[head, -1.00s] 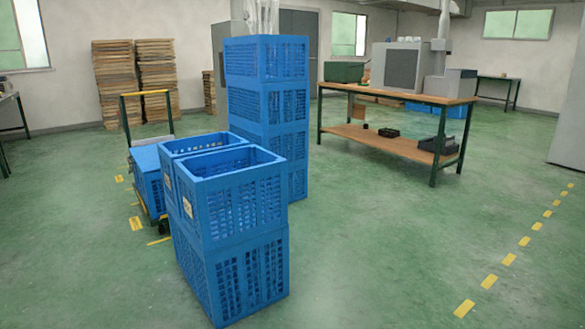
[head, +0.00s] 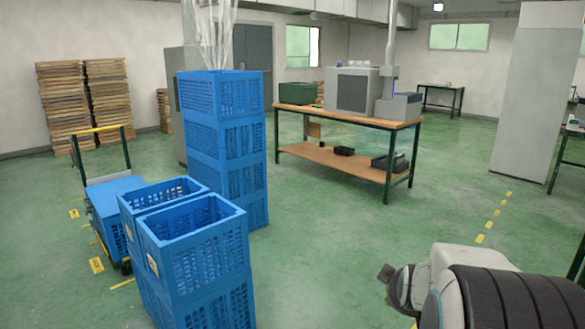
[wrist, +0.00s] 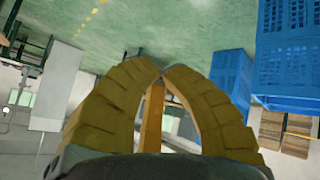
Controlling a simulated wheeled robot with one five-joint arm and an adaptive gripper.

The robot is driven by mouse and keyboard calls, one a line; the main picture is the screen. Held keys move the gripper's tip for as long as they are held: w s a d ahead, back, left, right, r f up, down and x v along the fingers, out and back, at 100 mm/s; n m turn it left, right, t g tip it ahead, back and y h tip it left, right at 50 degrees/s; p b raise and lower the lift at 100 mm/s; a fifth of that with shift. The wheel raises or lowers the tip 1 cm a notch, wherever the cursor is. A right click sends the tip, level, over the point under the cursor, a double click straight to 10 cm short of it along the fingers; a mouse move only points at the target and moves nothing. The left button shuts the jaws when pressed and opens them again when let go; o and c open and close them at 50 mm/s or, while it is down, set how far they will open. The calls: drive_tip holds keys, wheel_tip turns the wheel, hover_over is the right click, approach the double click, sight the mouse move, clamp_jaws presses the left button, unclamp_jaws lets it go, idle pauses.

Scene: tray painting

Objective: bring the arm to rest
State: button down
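My gripper (wrist: 162,69) shows in the wrist view with its two ribbed, yellow-brown fingers curving inward and their tips together. I see nothing held at the tips; the brown strip between the fingers looks like the workbench behind. The wrist picture is upside down, with floor at the top. In the head view, part of my arm, white with a black ribbed section, fills the lower right corner. The fingers cannot be made out there.
Blue crates (head: 196,234) stand stacked at front left, with a taller crate stack (head: 228,140) behind. A trolley (head: 116,207) is left of them. A workbench (head: 350,113) stands beyond, and a grey cabinet (head: 537,90) at right. Floor between crates and arm is clear.

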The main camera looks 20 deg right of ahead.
drive_tip(key=s+a+r+g+y+p, duration=0.1)
drive_tip(key=s+a+r+y+p, duration=0.15)
drive_tip(key=a+r, duration=0.4)
drive_tip(key=s+a+r+y+p, duration=0.1)
drive_tip(key=a+r+p, duration=0.25)
drive_tip(key=a, duration=0.55)
drive_tip(key=s+a+r+g+y+p, duration=0.1)
drive_tip(key=s+a+r+p, duration=0.1)
drive_tip(key=s+a, duration=0.3)
drive_tip(key=s+a+r+g+y+p, duration=0.1)
drive_tip(key=s+a+r+p, duration=0.1)
drive_tip(key=s+a+p, duration=0.3)
drive_tip(key=shift+s+a+r+n+g, duration=0.25)
drive_tip(key=shift+s+a+n+g, duration=0.15)
drive_tip(key=shift+s, duration=0.45)
drive_tip(key=shift+s+d, duration=0.1)
